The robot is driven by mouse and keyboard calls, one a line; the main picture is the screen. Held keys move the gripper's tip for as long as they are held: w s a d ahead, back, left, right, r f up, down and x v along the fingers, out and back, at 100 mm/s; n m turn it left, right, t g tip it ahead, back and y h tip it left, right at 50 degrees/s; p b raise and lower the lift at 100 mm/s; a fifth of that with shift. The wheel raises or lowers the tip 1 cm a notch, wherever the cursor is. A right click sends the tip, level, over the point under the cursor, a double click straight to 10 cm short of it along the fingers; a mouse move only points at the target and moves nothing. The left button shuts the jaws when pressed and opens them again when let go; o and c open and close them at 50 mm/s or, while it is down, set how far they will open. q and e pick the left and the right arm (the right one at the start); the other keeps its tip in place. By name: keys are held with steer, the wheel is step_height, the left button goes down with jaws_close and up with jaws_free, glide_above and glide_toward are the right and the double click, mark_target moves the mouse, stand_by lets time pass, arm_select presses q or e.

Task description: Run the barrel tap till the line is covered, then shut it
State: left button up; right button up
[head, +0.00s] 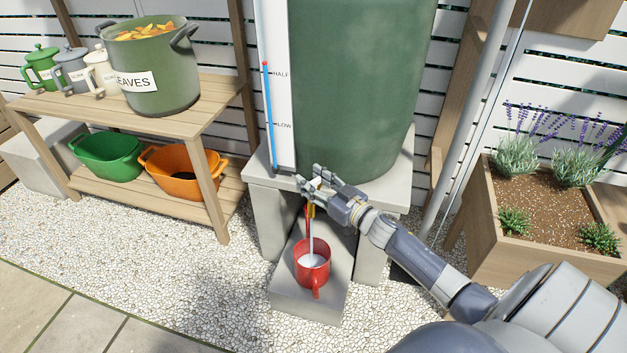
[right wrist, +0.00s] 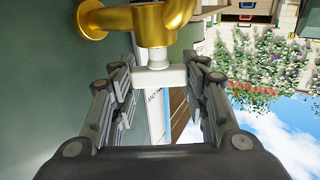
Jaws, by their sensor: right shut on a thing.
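The green barrel (head: 355,90) stands on a grey block stand, with a blue level tube (head: 270,120) against a white board marked HALF and LOW. The brass tap (right wrist: 150,22) is at the top of the right wrist view, with a pale lever (right wrist: 160,76) below it. My right gripper (head: 314,186) is at the tap, shut on this lever. A pale stream of water (head: 311,238) runs down from the tap into a red mug (head: 312,278) on the low block. Water shows inside the mug; I cannot make out a line. My left gripper is out of view.
A wooden shelf (head: 205,112) at left holds a LEAVES pot (head: 150,65), several small jugs, and green (head: 105,160) and orange tubs (head: 185,178). A lavender planter (head: 490,225) stands at right. Pale gravel (head: 190,285) in front is clear.

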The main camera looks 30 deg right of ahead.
steer(key=o, duration=1.1)
steer(key=s, duration=0.4)
steer(key=s+d, duration=0.1)
steer(key=s, duration=0.3)
steer(key=s+d, duration=0.1)
steer(key=s, duration=0.2)
steer(key=shift+s+d, duration=0.1)
steer(key=shift+s, duration=0.3)
